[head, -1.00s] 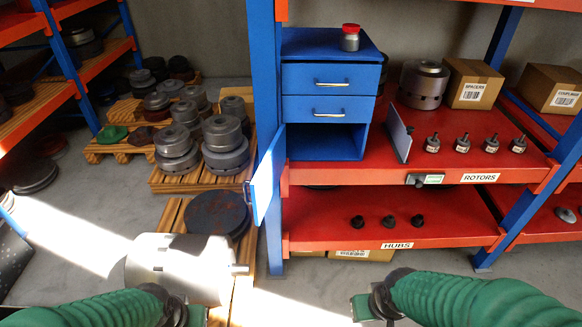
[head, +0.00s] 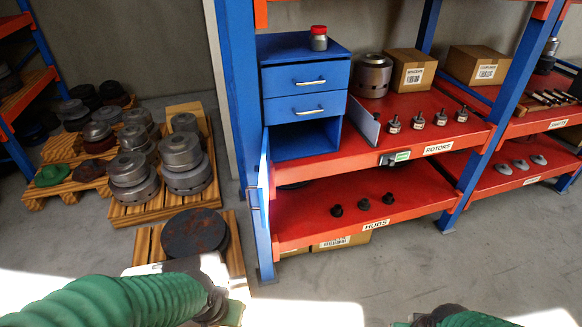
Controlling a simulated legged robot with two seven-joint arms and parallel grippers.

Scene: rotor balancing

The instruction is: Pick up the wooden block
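I cannot make out a separate wooden block in the head view. My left arm's green sleeve comes in from the lower left, and its wrist end with part of the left gripper (head: 232,311) is at the bottom, in front of the pallet with the dark disc. Its fingers are not clear. My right gripper (head: 402,324) is mostly cut off by the bottom edge, to the right of the middle. I see nothing held in either, and both are well below the shelves.
A red shelf (head: 350,215) holds several hubs. Above it stand a blue cabinet (head: 306,80), its lower door open, and several rotors (head: 393,124). Wooden pallets (head: 150,212) with metal parts stand left. The grey floor (head: 400,265) in front is clear.

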